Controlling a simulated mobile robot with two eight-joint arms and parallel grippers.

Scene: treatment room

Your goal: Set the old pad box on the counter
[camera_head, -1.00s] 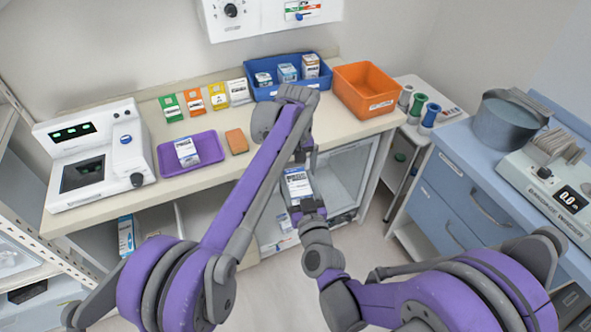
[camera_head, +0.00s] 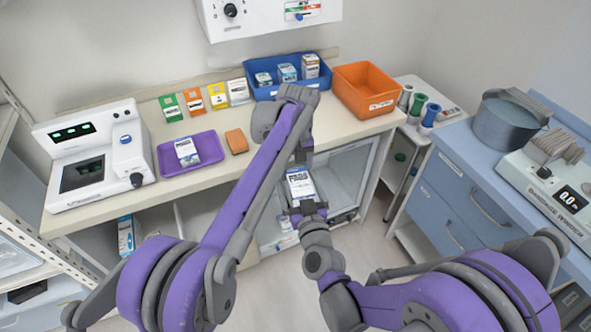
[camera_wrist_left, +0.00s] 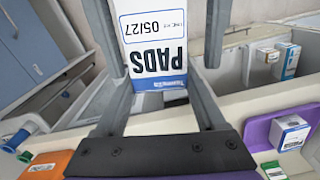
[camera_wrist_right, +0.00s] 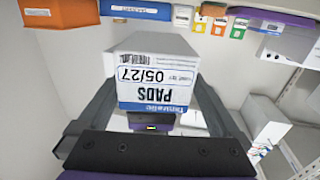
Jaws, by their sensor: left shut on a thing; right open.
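The pad box (camera_head: 300,184), white with a "PADS 05/27" label, is held in the air in front of the counter (camera_head: 212,182). My left gripper (camera_head: 304,160) is shut on it from above; in the left wrist view the box (camera_wrist_left: 152,45) sits between its fingers. My right gripper (camera_head: 307,205) is open at the box's lower end. In the right wrist view its fingers stand on either side of the box (camera_wrist_right: 155,88). Another white-and-blue box (camera_head: 187,152) stands on the purple tray (camera_head: 212,147) on the counter.
An orange block (camera_head: 236,141) lies right of the tray. A blue bin (camera_head: 262,93) with several boxes and an orange bin (camera_head: 366,92) stand at the back. An analyser (camera_head: 95,160) stands at left. Counter is bare along the front, right of the orange block.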

